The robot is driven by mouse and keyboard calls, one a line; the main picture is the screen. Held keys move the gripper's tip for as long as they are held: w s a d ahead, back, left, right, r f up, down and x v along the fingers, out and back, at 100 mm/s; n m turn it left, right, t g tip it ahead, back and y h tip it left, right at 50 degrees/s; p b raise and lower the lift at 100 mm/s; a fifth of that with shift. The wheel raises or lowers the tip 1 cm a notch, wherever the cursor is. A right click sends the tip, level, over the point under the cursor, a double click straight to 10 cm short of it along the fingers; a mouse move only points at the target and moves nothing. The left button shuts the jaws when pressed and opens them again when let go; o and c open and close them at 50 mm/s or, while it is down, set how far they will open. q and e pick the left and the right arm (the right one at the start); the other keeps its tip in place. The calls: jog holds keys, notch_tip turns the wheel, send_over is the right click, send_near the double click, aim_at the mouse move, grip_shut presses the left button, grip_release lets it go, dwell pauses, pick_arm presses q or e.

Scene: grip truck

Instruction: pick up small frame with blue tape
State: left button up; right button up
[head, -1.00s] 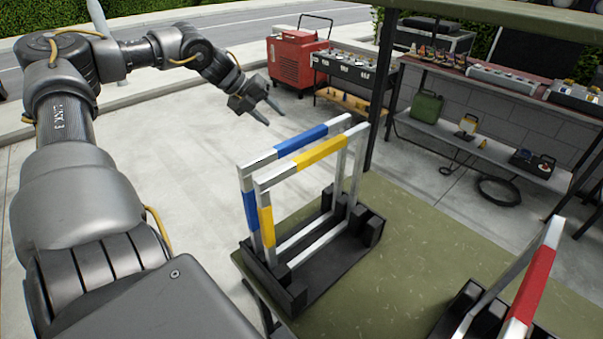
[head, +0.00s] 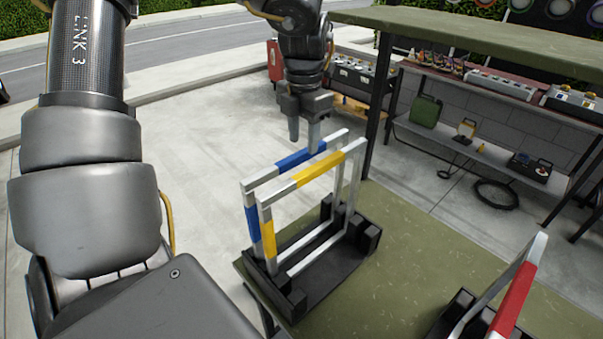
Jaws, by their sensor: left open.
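The small frame with blue tape (head: 300,159) is a silver square frame. It stands upright in a black rack (head: 350,262) on the green table, behind a similar frame with yellow tape (head: 318,172). My left gripper (head: 304,138) is open and points down above the far part of the blue-taped frame's top bar. One finger is to the left of the bar; the other finger shows close to the blue tape. I cannot tell whether it touches the frame. My right gripper is not in view.
A frame with red tape (head: 515,298) stands in another black rack at the lower right. The green tabletop (head: 410,250) between the racks is clear. A dark post (head: 378,105) rises close to the right of my left gripper. Shelves with tools stand behind.

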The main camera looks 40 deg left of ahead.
aim_at(302, 152)
pick_arm(q)
jog(key=shift+f, duration=0.95)
jog(key=shift+s+f+p, duration=0.1)
jog(key=shift+f+p, duration=0.15)
jog(key=shift+p, duration=0.25)
jog(key=f, duration=0.1)
jog(key=f+p, duration=0.1)
jog(key=f, duration=0.1)
jog(key=f+p, duration=0.1)
jog(key=shift+a+f, duration=0.25)
jog(key=shift+f, duration=0.1)
jog(key=shift+d, duration=0.1)
jog(key=shift+c, duration=0.9)
jog(key=c, duration=0.7)
grip_shut()
